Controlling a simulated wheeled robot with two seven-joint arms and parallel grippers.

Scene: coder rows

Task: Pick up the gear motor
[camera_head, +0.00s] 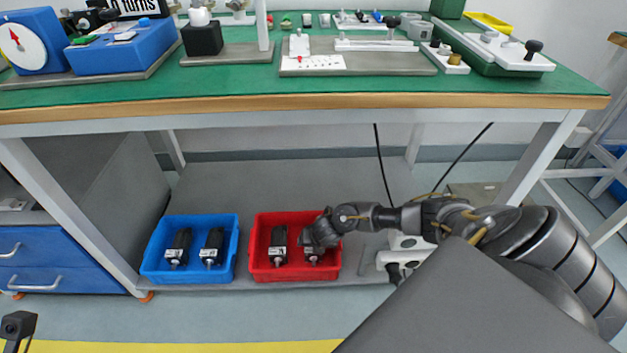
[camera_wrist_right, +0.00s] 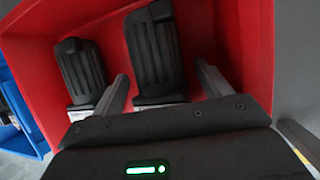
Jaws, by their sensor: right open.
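A red bin (camera_head: 261,276) on the grey lower shelf holds two black gear motors, a left one (camera_head: 278,244) and a right one (camera_head: 312,258). My right gripper (camera_head: 318,243) is over the right motor and partly hides it. In the right wrist view my gripper (camera_wrist_right: 163,88) is open, with the right motor (camera_wrist_right: 154,48) between its two fingers. I cannot tell whether the fingers touch it. The left motor (camera_wrist_right: 84,70) lies just outside the left finger.
A blue bin (camera_head: 189,277) with two more black motors stands left of the red bin. The green table top (camera_head: 400,85) with several devices spans above the shelf. A white and grey device (camera_head: 405,250) sits right of the red bin, under my right arm.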

